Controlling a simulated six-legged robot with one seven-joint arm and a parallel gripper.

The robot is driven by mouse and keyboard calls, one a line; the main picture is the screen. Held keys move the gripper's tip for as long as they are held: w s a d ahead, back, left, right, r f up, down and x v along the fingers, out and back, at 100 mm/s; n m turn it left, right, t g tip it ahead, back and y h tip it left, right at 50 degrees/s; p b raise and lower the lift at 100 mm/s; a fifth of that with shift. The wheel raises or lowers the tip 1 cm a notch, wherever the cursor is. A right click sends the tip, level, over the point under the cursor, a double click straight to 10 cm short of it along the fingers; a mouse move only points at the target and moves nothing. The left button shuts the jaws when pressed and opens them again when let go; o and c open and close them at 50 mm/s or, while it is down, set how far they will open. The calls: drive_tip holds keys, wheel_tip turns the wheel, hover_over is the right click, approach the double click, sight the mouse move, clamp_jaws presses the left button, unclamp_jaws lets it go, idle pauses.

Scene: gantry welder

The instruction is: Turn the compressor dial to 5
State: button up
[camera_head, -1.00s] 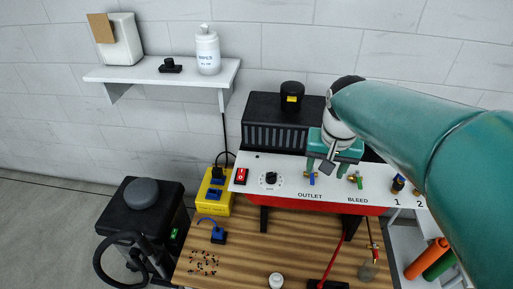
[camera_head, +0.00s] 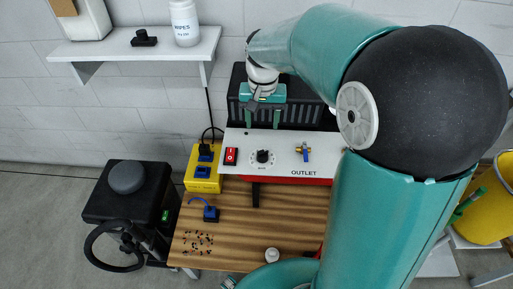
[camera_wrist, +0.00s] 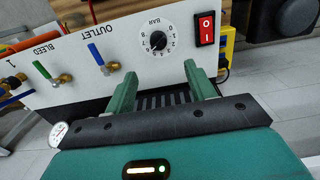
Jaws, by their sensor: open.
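The compressor dial (camera_head: 263,157) is a small black knob on a round white numbered scale, on the white front panel (camera_head: 237,168). In the wrist view the dial (camera_wrist: 158,42) shows upside down under the word BAR; I cannot tell which number it points to. My gripper (camera_head: 263,122) is above and behind the dial in the head view, apart from it. In the wrist view my gripper (camera_wrist: 160,78) has two green fingers spread wide with nothing between them, and the dial lies beyond the gap.
A red switch (camera_head: 231,156) sits left of the dial and the OUTLET valve (camera_head: 304,151) with a blue handle sits right. The black ribbed compressor box (camera_head: 238,108) is behind. A yellow box (camera_head: 203,178) stands left. My arm hides the panel's right part.

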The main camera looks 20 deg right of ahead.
sight(263, 152)
wheel_tip(263, 152, down, 13)
drive_tip(key=shift+s+d+f, duration=0.1)
drive_tip(key=shift+d, duration=0.05)
idle(0.4)
drive_tip(key=c, duration=1)
